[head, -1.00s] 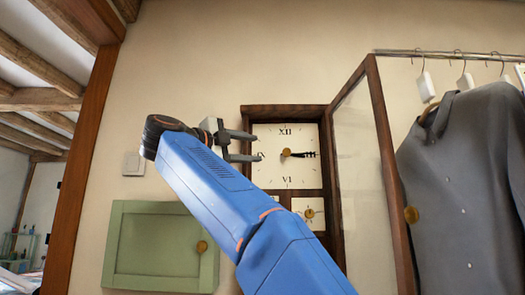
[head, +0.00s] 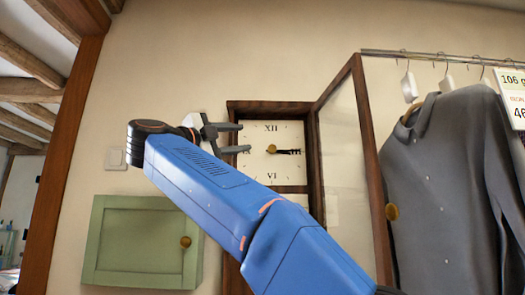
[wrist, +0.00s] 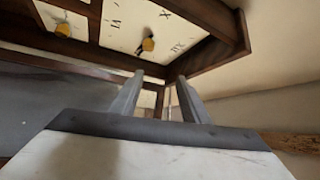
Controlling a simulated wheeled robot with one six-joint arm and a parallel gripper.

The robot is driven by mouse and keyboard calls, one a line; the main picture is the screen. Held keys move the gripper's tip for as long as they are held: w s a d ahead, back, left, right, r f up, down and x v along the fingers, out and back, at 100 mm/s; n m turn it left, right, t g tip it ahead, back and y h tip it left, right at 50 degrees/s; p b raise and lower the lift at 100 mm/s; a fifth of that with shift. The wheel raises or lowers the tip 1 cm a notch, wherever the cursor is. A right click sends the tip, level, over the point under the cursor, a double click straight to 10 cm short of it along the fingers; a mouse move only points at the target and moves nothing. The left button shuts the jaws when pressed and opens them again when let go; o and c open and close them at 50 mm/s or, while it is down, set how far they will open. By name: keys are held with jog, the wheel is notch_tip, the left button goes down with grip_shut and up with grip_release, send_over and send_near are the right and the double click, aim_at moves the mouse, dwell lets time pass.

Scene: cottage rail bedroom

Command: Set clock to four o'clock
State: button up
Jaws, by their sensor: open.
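The wall clock has a dark wooden case (head: 318,180) and a cream face (head: 272,130) with Roman numerals. A brass knob (head: 271,150) sits at the face's centre, and the dark hand (head: 288,151) points right to III. The knob also shows in the wrist view (wrist: 148,44), with the face tilted. The glass door (head: 347,150) stands swung open to the right. My gripper (head: 244,138) is open and empty, its fingertips over the face's left part in the head view, left of the knob. I cannot tell the gap to the face.
A second, smaller dial with a brass knob (wrist: 62,29) shows in the wrist view. A green cabinet (head: 140,243) hangs lower left, with a light switch (head: 115,158) above it. A grey shirt (head: 445,190) hangs from a rail (head: 440,57) right of the open door.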

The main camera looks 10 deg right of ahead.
jog(key=d+n+t+h, duration=0.1)
jog(key=d+n, duration=0.1)
jog(key=d, duration=0.1)
jog(key=n+t+y, duration=0.9)
jog(key=n+t, duration=0.3)
jog(key=n, duration=0.5)
send_near(272, 149)
jog(key=x, duration=0.8)
jog(key=shift+w+d+r, duration=0.15)
jog(key=shift+w+r, duration=0.1)
jog(key=c, duration=1.1)
